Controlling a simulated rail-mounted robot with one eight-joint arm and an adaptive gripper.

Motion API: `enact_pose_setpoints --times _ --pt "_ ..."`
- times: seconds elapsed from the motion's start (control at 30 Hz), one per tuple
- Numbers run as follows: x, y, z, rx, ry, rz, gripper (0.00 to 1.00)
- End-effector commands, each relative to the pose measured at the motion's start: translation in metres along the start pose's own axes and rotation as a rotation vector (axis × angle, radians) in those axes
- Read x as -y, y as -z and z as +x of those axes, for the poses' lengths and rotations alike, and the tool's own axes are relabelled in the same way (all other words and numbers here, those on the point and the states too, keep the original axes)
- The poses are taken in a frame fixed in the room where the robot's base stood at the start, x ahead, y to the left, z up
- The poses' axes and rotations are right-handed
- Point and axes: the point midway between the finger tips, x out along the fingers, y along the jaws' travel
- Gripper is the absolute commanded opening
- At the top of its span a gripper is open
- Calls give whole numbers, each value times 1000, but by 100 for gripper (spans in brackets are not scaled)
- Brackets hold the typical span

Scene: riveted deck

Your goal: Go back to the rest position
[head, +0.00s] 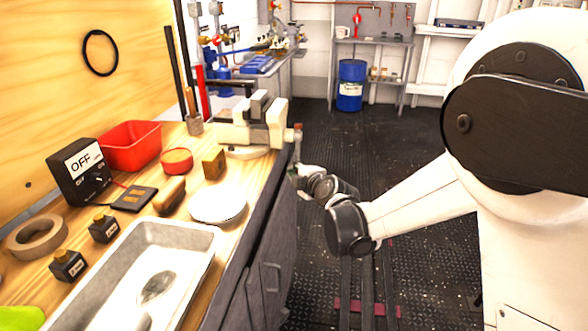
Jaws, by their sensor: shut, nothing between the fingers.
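My gripper (299,177) is small in the head view, out over the dark floor just off the right edge of the workbench. It looks shut and empty, though its fingertips are hard to make out at this size. It is close to the handle of the white bench vise (250,133), and I cannot tell whether they touch. My white arm reaches to it from the right side of the view.
The wooden workbench (186,236) holds a metal tray (204,262), a white plate (218,203), a red bin (133,148), a black OFF box (80,172) and a tape roll (37,238). The dark floor (390,130) is open toward a blue drum (350,86).

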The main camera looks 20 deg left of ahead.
Motion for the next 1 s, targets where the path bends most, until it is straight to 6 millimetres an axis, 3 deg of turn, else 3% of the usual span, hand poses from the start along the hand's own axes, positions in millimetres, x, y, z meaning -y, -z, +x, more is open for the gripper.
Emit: enact_pose_setpoints --times 0.1,0.3,0.5,0.67,0.87,1.0 --pt "3 -3 -28 4 -1 1 0" --pt "12 -3 -64 3 0 1 0" --pt "18 -4 -84 3 -1 2 0" --pt "19 -4 -88 3 -1 2 0" --pt "4 -13 -109 25 21 73 0" --pt "-19 -29 -146 72 57 206 0"
